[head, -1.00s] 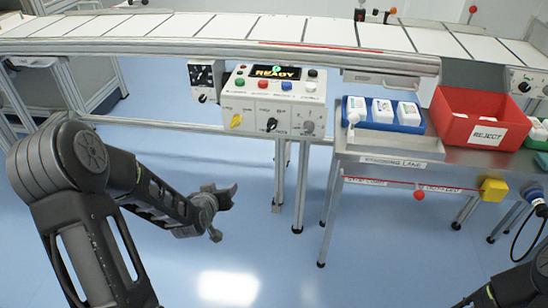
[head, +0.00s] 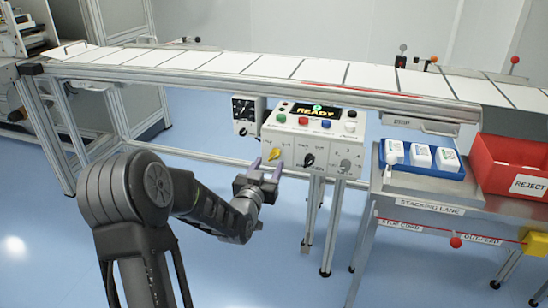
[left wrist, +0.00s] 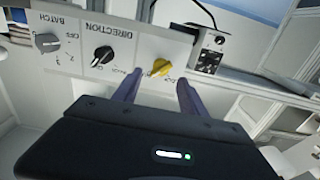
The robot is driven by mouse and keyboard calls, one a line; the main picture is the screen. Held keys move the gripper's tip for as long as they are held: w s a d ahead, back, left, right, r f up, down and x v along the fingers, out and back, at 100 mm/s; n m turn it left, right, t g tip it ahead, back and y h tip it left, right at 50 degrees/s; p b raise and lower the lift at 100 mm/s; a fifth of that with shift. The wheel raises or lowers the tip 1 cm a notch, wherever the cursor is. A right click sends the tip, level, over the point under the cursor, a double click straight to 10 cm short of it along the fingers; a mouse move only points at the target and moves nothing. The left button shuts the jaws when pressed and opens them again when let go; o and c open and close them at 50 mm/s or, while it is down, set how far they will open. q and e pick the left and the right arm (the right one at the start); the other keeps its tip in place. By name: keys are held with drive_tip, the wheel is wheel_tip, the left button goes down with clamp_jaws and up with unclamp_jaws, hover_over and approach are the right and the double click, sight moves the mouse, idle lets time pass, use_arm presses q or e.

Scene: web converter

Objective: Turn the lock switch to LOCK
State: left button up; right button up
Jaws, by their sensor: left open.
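The yellow switch (head: 273,153) is at the left end of the control box's lower row. In the left wrist view the yellow switch (left wrist: 161,67) lies between my fingertips in the picture, its handle slanted. Its lettering is too small to read surely. My left gripper (head: 269,167) is open and empty, raised just in front of and below the switch. Its two purple-grey fingers (left wrist: 155,88) point at the panel, and a gap to the switch seems to remain. My right gripper is out of view.
The control box (head: 288,139) also has a black DIRECTION knob (left wrist: 102,56), a grey BATCH knob (left wrist: 47,42) and several coloured buttons under a READY display (head: 318,112). A small dark-faced box (head: 245,112) is to its left. The stacking table (head: 400,186) stands right.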

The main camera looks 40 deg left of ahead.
sight(273, 157)
use_arm(q)
drive_tip(key=x, duration=0.5)
drive_tip(key=shift+w+a, duration=0.1)
drive_tip(key=shift+w, duration=0.1)
clamp_jaws()
idle(0.3)
